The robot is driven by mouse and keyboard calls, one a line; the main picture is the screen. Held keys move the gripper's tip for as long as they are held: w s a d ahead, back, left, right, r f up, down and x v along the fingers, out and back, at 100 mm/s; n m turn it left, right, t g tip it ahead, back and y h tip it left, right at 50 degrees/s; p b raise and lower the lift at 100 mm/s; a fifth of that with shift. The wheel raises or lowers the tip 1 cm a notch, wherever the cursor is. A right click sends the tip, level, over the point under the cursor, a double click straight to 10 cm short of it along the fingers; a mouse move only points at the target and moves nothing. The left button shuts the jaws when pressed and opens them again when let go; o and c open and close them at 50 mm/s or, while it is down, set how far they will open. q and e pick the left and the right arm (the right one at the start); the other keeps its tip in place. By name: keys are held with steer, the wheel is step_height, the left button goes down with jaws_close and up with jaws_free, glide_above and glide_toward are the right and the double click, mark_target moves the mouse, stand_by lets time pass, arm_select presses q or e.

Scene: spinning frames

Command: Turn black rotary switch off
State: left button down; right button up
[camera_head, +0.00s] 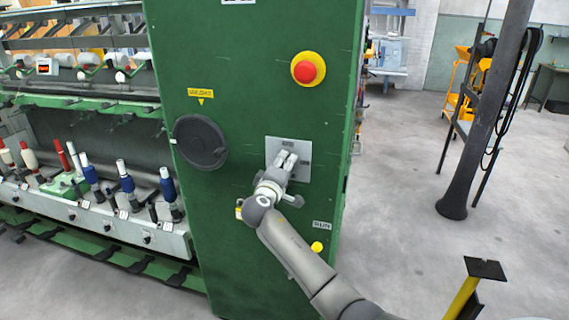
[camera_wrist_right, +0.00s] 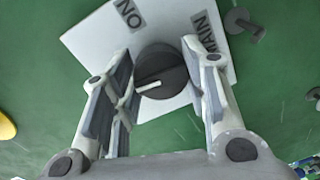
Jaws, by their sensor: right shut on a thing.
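The black rotary switch (camera_wrist_right: 165,72) is a round dark knob with a white pointer line, on a light square plate (camera_wrist_right: 88,42). The plate carries the labels "ON" and "MAIN" and also shows on the green cabinet in the head view (camera_head: 302,172). My right gripper (camera_head: 286,160) is in front of the plate and hides the knob there. In the right wrist view its two fingers (camera_wrist_right: 160,82) stand on either side of the knob, shut on it. The pointer slants down to the left in that view. My left gripper is not in view.
The green cabinet (camera_head: 250,70) also bears a red mushroom button (camera_head: 308,69) on a yellow base, a black round disc (camera_head: 200,141) and a yellow button (camera_head: 317,247). Spinning frames with bobbins (camera_head: 125,178) stand to the left. A dark pillar (camera_head: 480,120) stands on open floor to the right.

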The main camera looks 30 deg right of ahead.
steer(key=shift+n, duration=0.6)
steer(key=shift+p, duration=0.3)
steer(key=o, duration=1.1)
steer(key=shift+c, duration=0.2)
steer(key=f+v, duration=0.1)
steer(key=v, duration=1.1)
steer(key=shift+r, duration=0.4)
